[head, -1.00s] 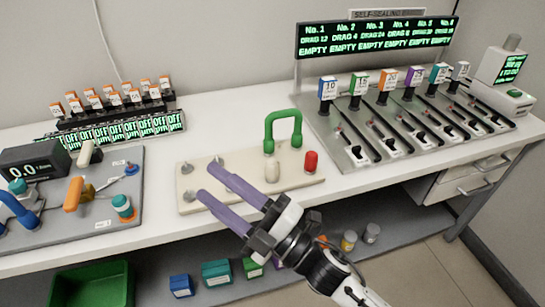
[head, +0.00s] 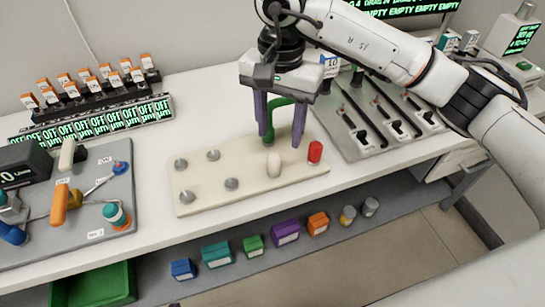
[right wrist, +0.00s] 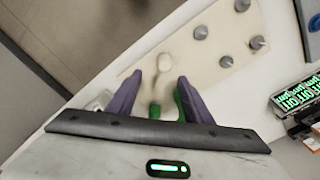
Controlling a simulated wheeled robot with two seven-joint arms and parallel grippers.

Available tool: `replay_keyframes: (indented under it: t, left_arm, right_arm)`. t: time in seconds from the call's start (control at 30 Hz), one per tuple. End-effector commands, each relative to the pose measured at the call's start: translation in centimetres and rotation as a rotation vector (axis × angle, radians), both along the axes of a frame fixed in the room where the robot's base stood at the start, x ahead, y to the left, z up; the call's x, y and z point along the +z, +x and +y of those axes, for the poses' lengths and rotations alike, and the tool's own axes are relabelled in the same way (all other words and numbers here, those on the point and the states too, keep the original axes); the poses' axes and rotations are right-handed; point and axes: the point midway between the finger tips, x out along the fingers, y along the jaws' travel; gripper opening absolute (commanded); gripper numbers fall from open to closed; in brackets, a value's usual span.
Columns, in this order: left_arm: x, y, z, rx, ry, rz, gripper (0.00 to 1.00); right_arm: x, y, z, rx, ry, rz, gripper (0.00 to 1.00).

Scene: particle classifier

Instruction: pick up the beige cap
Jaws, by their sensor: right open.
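The beige cap (head: 274,165) stands upright on the front right part of the cream board (head: 205,201). It also shows in the right wrist view (right wrist: 164,61), just beyond the fingertips. The fingertips look above and slightly behind the cap. They also show in the right wrist view (right wrist: 159,76). My left gripper is out of view.
A green handle (head: 268,126) stands behind the cap, partly hidden by my fingers. A red cap (head: 315,152) is close on the right. Several grey pegs (head: 231,183) stand left on the board. A sloped rack of levers (head: 385,137) lies to the right.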

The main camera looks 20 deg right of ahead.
Motion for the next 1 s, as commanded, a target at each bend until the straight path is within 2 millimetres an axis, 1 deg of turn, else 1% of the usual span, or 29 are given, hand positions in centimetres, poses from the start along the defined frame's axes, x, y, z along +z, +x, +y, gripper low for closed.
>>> replay_keyframes:
  t: [0.03, 0.1, 0.2, 0.37, 0.53, 0.63, 0.73, 0.93, 0.97, 1.0]
  left_arm:
    - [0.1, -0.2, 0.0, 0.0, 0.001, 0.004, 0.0]
    - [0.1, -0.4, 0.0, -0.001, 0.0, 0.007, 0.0]
    - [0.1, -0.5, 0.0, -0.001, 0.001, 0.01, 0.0]
    - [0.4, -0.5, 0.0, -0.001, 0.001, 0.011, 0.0]
    - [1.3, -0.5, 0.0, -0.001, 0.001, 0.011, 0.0]
    - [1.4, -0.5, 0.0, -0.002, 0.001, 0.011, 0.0]
    - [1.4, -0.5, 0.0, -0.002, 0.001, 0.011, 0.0]
    - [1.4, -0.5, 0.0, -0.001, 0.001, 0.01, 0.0]
    - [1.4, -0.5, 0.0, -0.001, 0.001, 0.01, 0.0]
    - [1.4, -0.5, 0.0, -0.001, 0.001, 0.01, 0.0]
  right_arm:
    - [-1.0, -0.2, 0.0, 0.001, 0.0, 0.006, 0.46]
    - [-2.0, -0.1, 0.1, 0.0, 0.001, 0.006, 0.46]
    - [-3.1, -0.1, 0.1, -0.001, 0.003, 0.005, 0.46]
    - [-4.2, -0.1, 0.4, 0.0, 0.005, 0.006, 0.46]
    - [-6.6, -0.1, 1.2, 0.001, 0.005, 0.009, 0.46]
    - [-8.0, 0.0, 1.1, -0.001, 0.006, 0.007, 0.46]
    - [-8.6, 0.1, 1.1, 0.0, 0.006, 0.003, 0.46]
    - [-8.7, 0.1, 1.1, 0.0, 0.006, 0.002, 0.46]
    - [-8.7, 0.1, 1.1, 0.0, 0.006, 0.002, 0.44]
    - [-8.7, 0.1, 1.1, 0.0, 0.006, 0.002, 0.38]
